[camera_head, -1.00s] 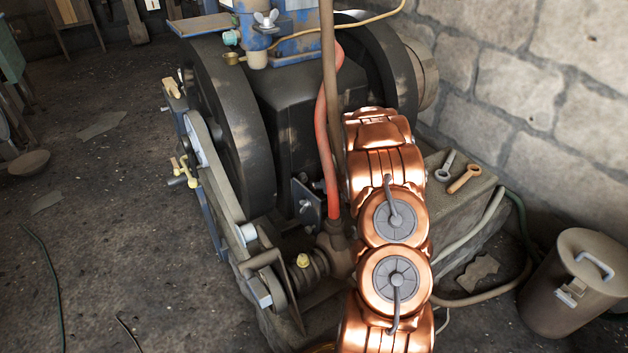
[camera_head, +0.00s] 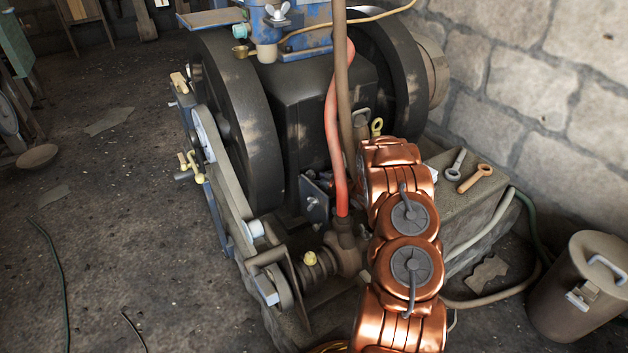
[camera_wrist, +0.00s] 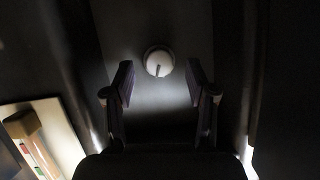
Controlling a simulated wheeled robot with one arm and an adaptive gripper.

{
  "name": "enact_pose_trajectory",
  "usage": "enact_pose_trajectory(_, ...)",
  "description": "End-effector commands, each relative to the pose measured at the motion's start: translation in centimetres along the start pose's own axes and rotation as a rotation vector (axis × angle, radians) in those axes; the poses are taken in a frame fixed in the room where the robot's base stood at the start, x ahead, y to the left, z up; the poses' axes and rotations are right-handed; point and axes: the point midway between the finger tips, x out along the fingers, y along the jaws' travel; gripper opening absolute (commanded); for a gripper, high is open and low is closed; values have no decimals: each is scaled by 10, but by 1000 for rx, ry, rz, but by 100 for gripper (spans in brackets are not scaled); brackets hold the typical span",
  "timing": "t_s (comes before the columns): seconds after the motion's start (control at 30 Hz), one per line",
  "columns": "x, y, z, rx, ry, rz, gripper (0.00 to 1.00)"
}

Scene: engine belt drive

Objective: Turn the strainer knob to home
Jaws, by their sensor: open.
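A round pale knob (camera_wrist: 158,62) with a dark pointer mark shows in the wrist view, on a dark grey flat face. My gripper (camera_wrist: 160,83) is open and empty, with one dark finger on each side of the knob's line. The knob appears beyond the fingertips, apart from them. In the head view my copper arm hides the gripper and I cannot make out this knob.
The engine (camera_head: 318,110) with its flywheels stands left of my arm. A red hose (camera_head: 338,140) and brown pipe rise close beside the arm. Two wrenches (camera_head: 469,172) lie on the plinth. A lidded can (camera_head: 570,310) stands at right. A lit panel (camera_wrist: 45,140) is lower left in the wrist view.

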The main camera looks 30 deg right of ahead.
Motion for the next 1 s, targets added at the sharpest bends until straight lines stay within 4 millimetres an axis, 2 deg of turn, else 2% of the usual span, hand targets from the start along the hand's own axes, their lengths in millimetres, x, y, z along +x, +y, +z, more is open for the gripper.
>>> enact_pose_trajectory(0.23,18,0,1,0,-3,2,57)
enact_pose_trajectory(0.6,20,1,0,1,-2,3,56)
enact_pose_trajectory(1.0,20,1,0,1,-2,2,14)
